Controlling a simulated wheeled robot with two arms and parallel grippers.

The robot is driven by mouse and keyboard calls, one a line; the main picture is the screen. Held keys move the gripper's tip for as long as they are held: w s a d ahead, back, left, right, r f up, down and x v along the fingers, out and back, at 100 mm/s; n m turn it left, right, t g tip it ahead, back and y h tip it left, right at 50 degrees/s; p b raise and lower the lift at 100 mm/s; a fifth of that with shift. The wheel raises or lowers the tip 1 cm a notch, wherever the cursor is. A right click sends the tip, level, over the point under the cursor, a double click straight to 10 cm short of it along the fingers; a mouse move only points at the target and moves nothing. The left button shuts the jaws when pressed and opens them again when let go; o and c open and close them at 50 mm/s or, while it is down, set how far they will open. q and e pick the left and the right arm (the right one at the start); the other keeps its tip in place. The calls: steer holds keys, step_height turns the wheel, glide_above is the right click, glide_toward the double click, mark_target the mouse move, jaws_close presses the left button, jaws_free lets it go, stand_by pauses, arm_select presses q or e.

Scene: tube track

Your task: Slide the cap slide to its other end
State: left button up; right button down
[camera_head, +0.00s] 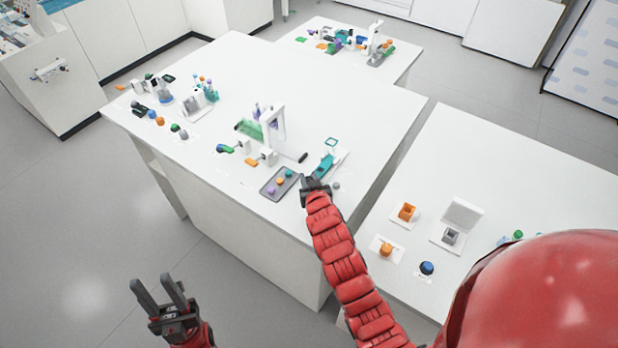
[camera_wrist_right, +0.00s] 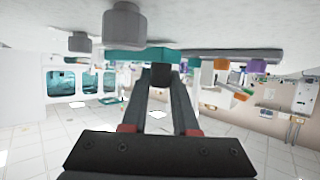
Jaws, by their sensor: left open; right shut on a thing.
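The teal cap slide (camera_head: 326,163) lies on a white base near the right edge of the middle table. My right gripper (camera_head: 314,184) is at the near end of it. In the right wrist view, a teal bar (camera_wrist_right: 137,54) runs across the top, with the picture upside down. There my right fingertips (camera_wrist_right: 161,80) are shut on a small dark knob (camera_wrist_right: 161,74) at the teal bar. My left gripper (camera_head: 160,290) is open and empty, low over the floor, away from the tables. The fingers and arm partly hide the slide's near end.
A dark tray (camera_head: 266,193) with several coloured pieces is left of my right gripper. A white stand (camera_head: 277,125), a black cylinder (camera_head: 303,157) and a grey knob (camera_head: 336,185) are nearby. A second table (camera_head: 500,170) stands to the right across a gap.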

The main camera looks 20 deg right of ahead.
mark_target(320, 172)
stand_by(0.6)
steer(key=w+d, duration=0.1)
steer(key=d, duration=0.1)
steer(key=w+d+b, duration=0.1)
steer(key=w+d, duration=0.1)
steer(key=shift+w+d, duration=0.1)
steer(key=shift+w+d+r, duration=0.1)
steer(key=shift+w+d, duration=0.15)
steer(key=shift+r, duration=0.15)
steer(key=c, duration=1.1)
jaws_free()
steer(key=o, duration=0.4)
steer(key=shift+d, duration=0.1)
steer(key=shift+f, duration=0.2)
